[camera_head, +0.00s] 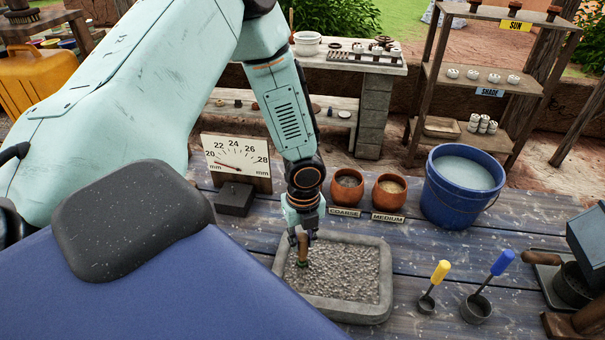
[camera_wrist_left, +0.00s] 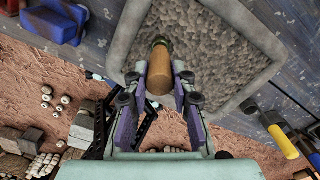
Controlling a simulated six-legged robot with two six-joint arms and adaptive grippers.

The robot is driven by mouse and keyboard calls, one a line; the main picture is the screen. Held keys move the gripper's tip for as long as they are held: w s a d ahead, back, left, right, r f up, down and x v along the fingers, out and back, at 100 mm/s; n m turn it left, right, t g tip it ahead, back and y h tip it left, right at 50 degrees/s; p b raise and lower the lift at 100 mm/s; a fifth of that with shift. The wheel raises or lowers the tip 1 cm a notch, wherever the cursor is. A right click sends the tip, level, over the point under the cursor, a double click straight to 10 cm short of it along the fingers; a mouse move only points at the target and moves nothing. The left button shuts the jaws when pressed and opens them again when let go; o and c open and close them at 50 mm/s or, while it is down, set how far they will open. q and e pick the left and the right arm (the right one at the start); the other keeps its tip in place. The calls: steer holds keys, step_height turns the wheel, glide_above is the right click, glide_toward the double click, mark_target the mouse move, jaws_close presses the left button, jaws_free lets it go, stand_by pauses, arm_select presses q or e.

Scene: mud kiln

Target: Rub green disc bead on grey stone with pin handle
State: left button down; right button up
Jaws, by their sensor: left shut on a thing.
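The grey stone (camera_head: 345,272) is a rectangular slab with a raised rim and a rough, pebbly face, lying on the plank table; it also shows in the left wrist view (camera_wrist_left: 205,40). My left gripper (camera_head: 302,232) points down over the stone's left part and is shut on the wooden pin handle (camera_head: 303,246). In the left wrist view the handle (camera_wrist_left: 159,75) sits between the fingers (camera_wrist_left: 159,92), pointing at the stone. A small green part, likely the green disc bead (camera_head: 302,263), shows at the handle's lower end. I cannot tell whether it touches the stone. My right gripper is not in view.
Behind the stone stand a dial gauge (camera_head: 236,158), two clay pots marked COARSE (camera_head: 347,191) and MEDIUM (camera_head: 388,193), and a blue water bucket (camera_head: 460,190). Yellow-handled (camera_head: 434,283) and blue-handled (camera_head: 487,289) scoops lie to its right. Shelves (camera_head: 487,85) stand behind.

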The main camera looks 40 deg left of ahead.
arm_select(q)
steer(key=shift+f, duration=0.5)
stand_by(0.7)
steer(key=shift+w+d, duration=0.4)
steer(key=shift+d, duration=0.25)
steer(key=shift+w+d, duration=0.3)
steer(key=shift+d, duration=0.25)
steer(key=shift+w+d, duration=0.3)
steer(key=shift+d, duration=0.2)
steer(key=shift+w+d+b, duration=0.4)
steer(key=shift+d+b, duration=0.1)
steer(key=shift+b, duration=0.1)
steer(key=shift+w+d+f+b, duration=0.1)
steer(key=shift+w+d+b, duration=0.4)
steer(key=shift+d, duration=0.4)
steer(key=shift+w+d, duration=0.15)
steer(key=shift+d, duration=0.15)
